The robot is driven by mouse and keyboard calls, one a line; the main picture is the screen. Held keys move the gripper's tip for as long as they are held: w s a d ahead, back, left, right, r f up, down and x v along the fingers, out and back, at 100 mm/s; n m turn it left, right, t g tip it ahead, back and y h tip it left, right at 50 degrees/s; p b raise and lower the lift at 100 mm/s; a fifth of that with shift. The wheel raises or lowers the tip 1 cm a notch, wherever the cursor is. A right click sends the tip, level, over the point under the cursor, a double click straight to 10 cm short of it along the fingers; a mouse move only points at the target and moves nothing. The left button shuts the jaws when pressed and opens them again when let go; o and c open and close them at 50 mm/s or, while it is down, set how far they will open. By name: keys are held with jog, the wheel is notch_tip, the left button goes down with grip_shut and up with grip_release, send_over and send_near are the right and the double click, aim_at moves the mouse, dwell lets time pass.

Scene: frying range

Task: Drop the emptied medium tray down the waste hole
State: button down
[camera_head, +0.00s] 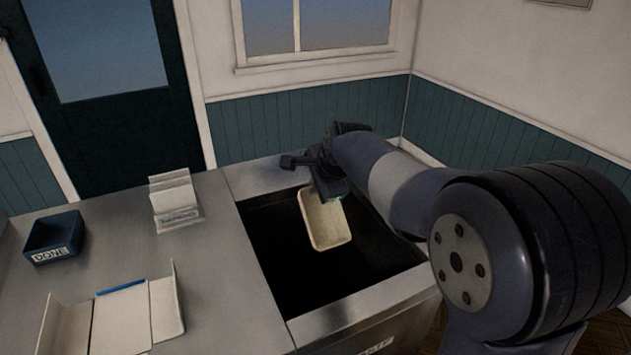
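The medium tray (325,221) is a cream, shallow, rounded rectangular tray. It hangs tilted below my gripper (322,183), over the dark square waste hole (285,262). The tray's inside faces the camera and looks empty. My gripper appears shut on the tray's upper edge, though the fingertips are partly hidden behind its dark body. The tray appears apart from the hole's metal rim (350,310).
A steel counter (215,290) lies left of the hole. It bears a dark bin (54,238) labelled DONE, a holder with upright white cards (173,198), and an open cream stand (122,310) with a blue strip. A wall and window stand behind.

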jog(key=shift+f, duration=0.55)
jog(key=c, duration=2.1)
grip_release()
jog(key=shift+c, duration=0.2)
jog(key=o, duration=0.5)
jog(key=shift+o, duration=0.2)
jog(key=v, duration=1.1)
